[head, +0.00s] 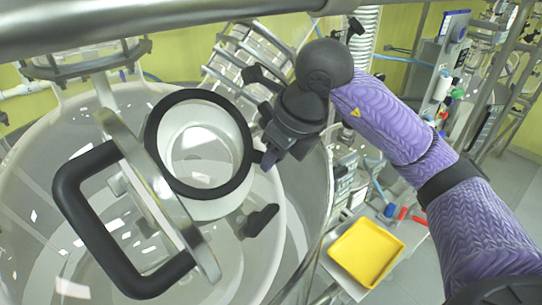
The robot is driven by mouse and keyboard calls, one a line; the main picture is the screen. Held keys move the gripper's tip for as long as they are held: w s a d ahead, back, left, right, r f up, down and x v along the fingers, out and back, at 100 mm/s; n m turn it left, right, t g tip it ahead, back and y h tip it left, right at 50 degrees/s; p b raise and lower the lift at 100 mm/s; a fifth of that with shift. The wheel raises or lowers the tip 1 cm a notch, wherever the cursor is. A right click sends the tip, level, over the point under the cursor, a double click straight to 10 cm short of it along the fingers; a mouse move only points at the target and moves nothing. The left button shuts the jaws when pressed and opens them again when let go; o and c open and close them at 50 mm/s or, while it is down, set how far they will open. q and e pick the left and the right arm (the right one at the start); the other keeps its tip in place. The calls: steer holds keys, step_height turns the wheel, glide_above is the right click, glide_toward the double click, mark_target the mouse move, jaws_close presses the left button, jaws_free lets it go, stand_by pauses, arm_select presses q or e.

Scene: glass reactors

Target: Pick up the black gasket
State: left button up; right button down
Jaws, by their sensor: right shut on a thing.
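The black gasket (179,97) is a thick ring over the round mouth of the white glass port (203,209) on the large vessel. My right gripper (266,161) comes in from the right and is shut on the ring's right edge. The fingertips are small and partly hidden by the dark gripper body. I cannot tell whether the ring rests on the port's rim or is slightly above it. My left gripper is not in view.
An open lid (163,197) with a large black handle (84,225) stands close at the left of the port. A black clamp knob (260,220) sticks out at the lower right of the port. A yellow tray (367,252) lies on a surface at the lower right.

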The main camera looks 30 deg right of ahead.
steer(key=s+d+r+b, duration=0.1)
steer(key=s+d+b, duration=0.2)
steer(key=s+b, duration=0.3)
steer(key=s+d+b, duration=0.3)
steer(key=s+b, duration=0.4)
steer(key=s, duration=0.5)
steer(key=shift+s+d+r+b, duration=0.3)
steer(key=shift+r, duration=0.05)
steer(key=shift+s+d+r, duration=0.35)
steer(key=shift+s+r, duration=0.45)
steer(key=shift+s, duration=0.1)
steer(key=shift+s+d+r, duration=0.3)
steer(key=shift+s+r, duration=0.5)
steer(key=shift+s, duration=0.1)
